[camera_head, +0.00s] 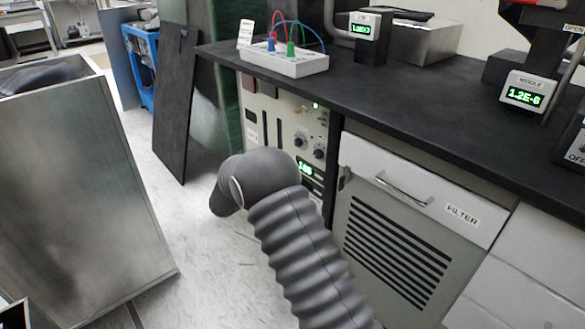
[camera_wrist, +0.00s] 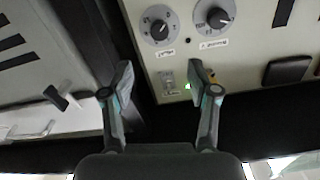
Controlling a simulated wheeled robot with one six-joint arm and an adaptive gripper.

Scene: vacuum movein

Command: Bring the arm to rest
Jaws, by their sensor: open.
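My arm, in a ribbed grey sleeve, reaches up from the bottom middle of the head view and bends at a rounded dark joint in front of the control panel (camera_head: 285,125). My gripper is hidden in the head view. In the wrist view, my gripper (camera_wrist: 161,78) is open, its two fingers apart with nothing between them. Behind the fingers, the control panel (camera_wrist: 240,60) shows two round knobs and a small switch with a green light. I cannot tell how far the fingertips are from the panel.
The filter cabinet (camera_head: 395,245) has a handle and vent slots. The black bench top (camera_head: 440,100) carries a white box (camera_head: 285,60) with coloured cables and green-lit displays. A metal bin (camera_head: 75,190) stands at left, with a dark board (camera_head: 176,105) behind. Pale floor (camera_head: 200,270) lies between.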

